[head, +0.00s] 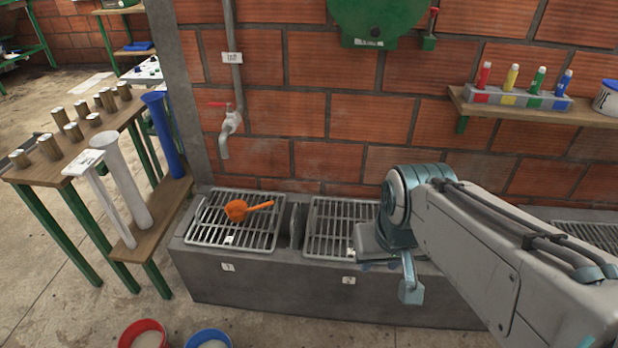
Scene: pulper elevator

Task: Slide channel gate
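A grey concrete channel (310,290) runs along the foot of the brick wall, with metal grates numbered 1 (218,232) and 2 (325,240) on top. Between these grates is a narrow gap with an upright grey plate (294,222) in it, which looks like the channel gate. My gripper (392,285) is over the right part of grate 2, to the right of the plate and apart from it. One light-blue finger points down in front of the channel. The rest of the gripper is hidden by my wrist, so I cannot tell its opening.
An orange scoop (242,209) lies on grate 1. A tap (229,130) is on the wall above. A wooden table (50,165) with several cylinders stands at left. Red (143,334) and blue (207,339) buckets stand in front. A shelf (540,112) with coloured tubes is at right.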

